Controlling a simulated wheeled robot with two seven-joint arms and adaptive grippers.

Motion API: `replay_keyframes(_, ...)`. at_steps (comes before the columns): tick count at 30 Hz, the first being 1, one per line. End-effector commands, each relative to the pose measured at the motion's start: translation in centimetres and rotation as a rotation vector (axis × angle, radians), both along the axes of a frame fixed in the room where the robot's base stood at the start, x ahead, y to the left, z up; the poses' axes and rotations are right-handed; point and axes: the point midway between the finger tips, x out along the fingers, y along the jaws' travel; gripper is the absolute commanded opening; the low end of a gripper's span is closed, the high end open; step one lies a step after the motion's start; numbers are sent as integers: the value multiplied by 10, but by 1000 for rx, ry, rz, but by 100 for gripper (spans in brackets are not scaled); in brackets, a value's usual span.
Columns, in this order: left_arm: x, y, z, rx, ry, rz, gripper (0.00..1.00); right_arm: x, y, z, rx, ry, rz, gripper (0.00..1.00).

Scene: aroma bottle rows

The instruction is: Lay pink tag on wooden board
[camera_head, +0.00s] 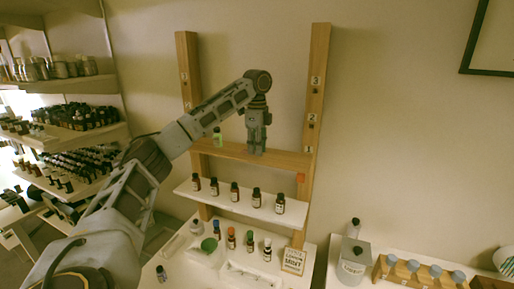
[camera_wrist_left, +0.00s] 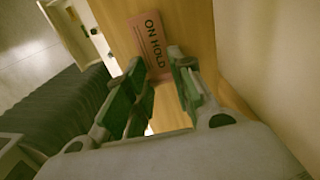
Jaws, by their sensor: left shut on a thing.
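The pink tag (camera_wrist_left: 150,40) reads "ON HOLD" and shows in the left wrist view, with its near end between my fingertips. My left gripper (camera_wrist_left: 160,60) is shut on it. The wooden board (camera_wrist_left: 190,22) lies behind the tag in that view; I cannot tell whether the tag touches it. In the head view my left gripper (camera_head: 257,150) points down at the middle of the wooden board (camera_head: 285,159), a crossbar between two posts. The tag cannot be made out there. My right gripper is not in view.
A green-labelled bottle (camera_head: 218,137) stands on the board left of my gripper. Below, a white shelf (camera_head: 222,200) holds a row of brown bottles. More bottles and a small sign (camera_head: 293,261) stand on the table beneath. The board right of my gripper is clear.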

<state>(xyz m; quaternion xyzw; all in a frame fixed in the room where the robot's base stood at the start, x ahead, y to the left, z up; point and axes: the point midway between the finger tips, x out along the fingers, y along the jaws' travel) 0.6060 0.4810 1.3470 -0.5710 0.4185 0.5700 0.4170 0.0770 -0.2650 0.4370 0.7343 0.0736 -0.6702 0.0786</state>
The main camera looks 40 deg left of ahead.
Motion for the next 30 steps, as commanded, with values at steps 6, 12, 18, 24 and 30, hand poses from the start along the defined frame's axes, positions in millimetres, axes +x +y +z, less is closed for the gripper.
replay_keyframes(6,0,0,-1,0,0,0,15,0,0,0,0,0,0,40)
replay_keyframes(12,0,0,-2,0,0,0,15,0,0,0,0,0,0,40)
replay_keyframes(18,0,0,-3,0,0,0,42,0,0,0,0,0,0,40)
replay_keyframes(24,0,0,-3,0,0,0,46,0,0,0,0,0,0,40)
replay_keyframes(30,0,0,-2,0,0,0,46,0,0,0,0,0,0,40)
